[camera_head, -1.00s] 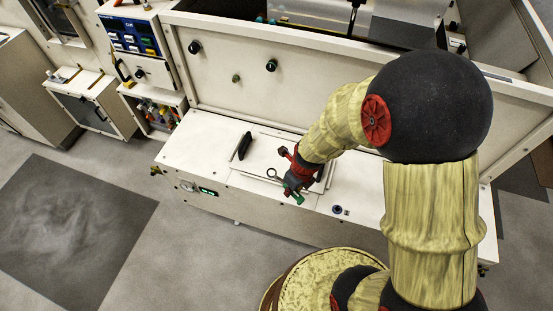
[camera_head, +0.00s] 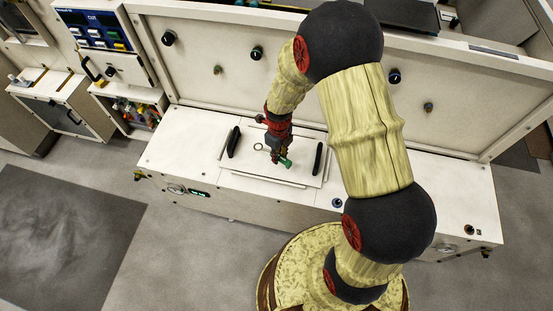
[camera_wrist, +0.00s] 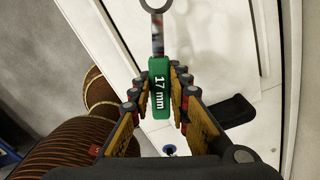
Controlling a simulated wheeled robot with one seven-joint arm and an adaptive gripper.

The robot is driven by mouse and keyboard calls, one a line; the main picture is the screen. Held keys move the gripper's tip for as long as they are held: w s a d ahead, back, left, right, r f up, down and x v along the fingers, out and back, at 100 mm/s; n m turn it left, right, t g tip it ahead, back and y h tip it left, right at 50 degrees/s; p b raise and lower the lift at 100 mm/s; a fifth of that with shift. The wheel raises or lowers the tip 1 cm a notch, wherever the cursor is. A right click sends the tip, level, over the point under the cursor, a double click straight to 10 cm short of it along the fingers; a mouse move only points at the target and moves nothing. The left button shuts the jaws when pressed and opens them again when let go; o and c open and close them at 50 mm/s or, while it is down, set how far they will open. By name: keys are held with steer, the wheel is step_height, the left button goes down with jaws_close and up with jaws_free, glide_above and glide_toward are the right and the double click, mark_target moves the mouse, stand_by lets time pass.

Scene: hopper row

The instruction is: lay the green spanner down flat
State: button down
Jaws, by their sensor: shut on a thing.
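The green spanner has a green handle marked "17 mm" (camera_wrist: 159,88) and a metal shank with a ring end. In the wrist view it sits between the two fingers of my gripper (camera_wrist: 160,104), its ring pointing up the picture. In the head view my gripper (camera_head: 279,155) is over the white panel on the machine's top, with the green handle end (camera_head: 286,163) showing at its tips and the ring (camera_head: 258,146) to the left. My gripper is shut on the handle. I cannot tell whether the spanner touches the panel.
The white panel (camera_head: 262,186) has black handles at its left (camera_head: 233,142) and right (camera_head: 317,158). A tall white wall with knobs (camera_head: 217,92) stands behind. The machine top left of the panel (camera_head: 180,150) is clear.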

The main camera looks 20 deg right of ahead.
steer(key=w+f, duration=0.1)
steer(key=f, duration=0.1)
steer(key=w+f+b, duration=0.1)
steer(key=w, duration=0.1)
steer(key=shift+d+f, duration=0.35)
steer(key=shift+w+f+b, duration=0.15)
steer(key=shift+f+b, duration=0.4)
steer(key=shift+f, duration=1.1)
steer(key=c, duration=1.7)
jaws_free()
steer(key=shift+f, duration=0.1)
